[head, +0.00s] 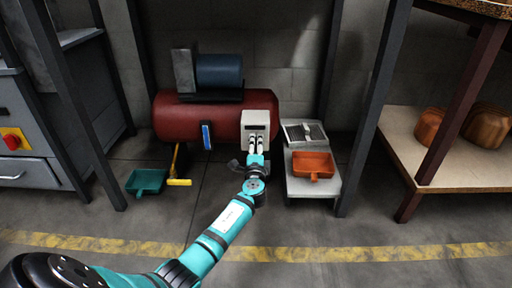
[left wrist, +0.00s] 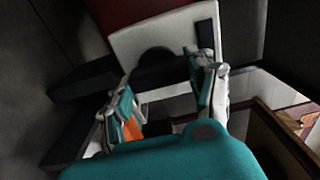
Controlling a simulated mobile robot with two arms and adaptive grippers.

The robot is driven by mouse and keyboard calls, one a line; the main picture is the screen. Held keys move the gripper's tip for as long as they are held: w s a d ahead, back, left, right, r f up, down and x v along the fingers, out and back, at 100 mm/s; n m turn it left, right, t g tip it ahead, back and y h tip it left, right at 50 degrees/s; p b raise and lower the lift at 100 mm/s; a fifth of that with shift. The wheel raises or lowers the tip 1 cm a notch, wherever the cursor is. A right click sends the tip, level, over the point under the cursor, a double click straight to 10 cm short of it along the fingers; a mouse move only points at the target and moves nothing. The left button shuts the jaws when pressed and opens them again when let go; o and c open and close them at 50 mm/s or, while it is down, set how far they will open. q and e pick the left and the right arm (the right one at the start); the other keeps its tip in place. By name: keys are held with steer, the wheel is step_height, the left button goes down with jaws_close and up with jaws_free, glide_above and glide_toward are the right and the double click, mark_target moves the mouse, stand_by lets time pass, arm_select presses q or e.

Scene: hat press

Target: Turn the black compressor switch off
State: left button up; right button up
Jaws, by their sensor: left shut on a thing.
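The compressor has a red tank (head: 180,117) with a blue motor (head: 220,70) on top, against the back wall. A pale switch box (head: 255,117) is on its front right; its white face fills the top of the left wrist view (left wrist: 130,45). My left gripper (head: 255,143) reaches up to the box's lower front. In the left wrist view its fingers (left wrist: 165,90) stand on either side of the black switch (left wrist: 160,72), shut on it. The fingers hide most of the switch in the head view, and its exact position is hard to tell.
A low grey shelf (head: 327,188) with an orange dustpan-like tray (head: 313,163) stands right of the gripper. A green pan (head: 146,181) and a yellow tool (head: 179,182) lie left. Dark posts (head: 372,105) flank the compressor. The floor in front is clear.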

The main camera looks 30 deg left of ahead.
stand_by(0.3)
arm_select(q)
steer(key=o, duration=1.2)
steer(key=shift+d, duration=0.1)
steer(key=v, duration=0.7)
steer(key=shift+s+d, duration=0.1)
steer(key=shift+s, duration=0.15)
